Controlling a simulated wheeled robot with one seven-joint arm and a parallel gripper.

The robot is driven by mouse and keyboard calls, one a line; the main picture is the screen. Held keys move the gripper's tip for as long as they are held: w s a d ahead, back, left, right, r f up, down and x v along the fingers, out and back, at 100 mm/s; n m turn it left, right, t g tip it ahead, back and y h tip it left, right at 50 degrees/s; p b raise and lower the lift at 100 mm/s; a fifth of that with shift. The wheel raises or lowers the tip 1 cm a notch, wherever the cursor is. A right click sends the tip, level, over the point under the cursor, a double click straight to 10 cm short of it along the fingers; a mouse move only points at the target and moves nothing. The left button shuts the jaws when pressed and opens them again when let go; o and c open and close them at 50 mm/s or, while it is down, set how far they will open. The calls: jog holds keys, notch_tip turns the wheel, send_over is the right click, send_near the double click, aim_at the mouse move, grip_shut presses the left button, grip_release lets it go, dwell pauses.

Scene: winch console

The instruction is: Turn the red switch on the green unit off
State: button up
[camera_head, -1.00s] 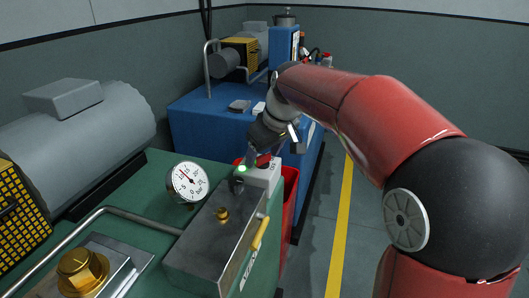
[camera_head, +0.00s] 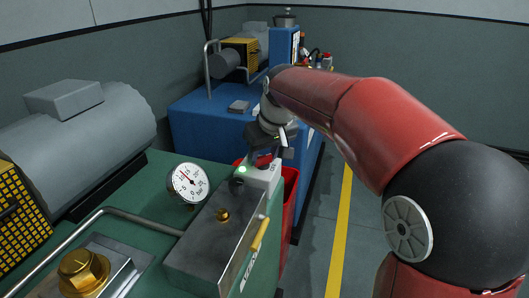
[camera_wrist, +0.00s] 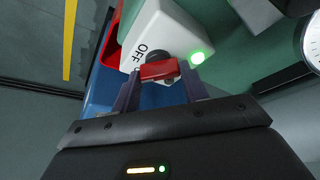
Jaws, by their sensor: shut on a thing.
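The red switch (camera_wrist: 160,71) sits on a light grey box on the green unit (camera_head: 130,210). In the wrist view the box (camera_wrist: 165,32) shows the word OFF and a lit green lamp (camera_wrist: 197,57) beside the switch. My gripper (camera_wrist: 160,84) has its two dark fingers on either side of the red switch handle and is shut on it. In the head view the switch (camera_head: 263,162) shows only partly below my gripper (camera_head: 267,152), and the green lamp (camera_head: 241,170) is lit.
A pressure gauge (camera_head: 187,183) and a grey metal block (camera_head: 208,250) with a brass fitting stand close to the switch box. A red bin (camera_head: 289,190) and blue unit (camera_head: 208,120) are behind. Floor is clear at right.

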jog(key=m+h, duration=0.1)
jog(key=m, duration=0.3)
jog(key=shift+a+m+t+h+p, duration=0.2)
jog(key=shift+m+t+h+p, duration=0.1)
jog(key=shift+h, duration=0.1)
jog(key=shift+m+h, duration=1)
jog(key=shift+m, duration=1.5)
jog(key=o, duration=1)
jog(key=v, duration=0.7)
jog(key=shift+a+r+p, duration=0.1)
jog(key=shift+r+p, duration=0.2)
jog(key=shift+r, duration=0.1)
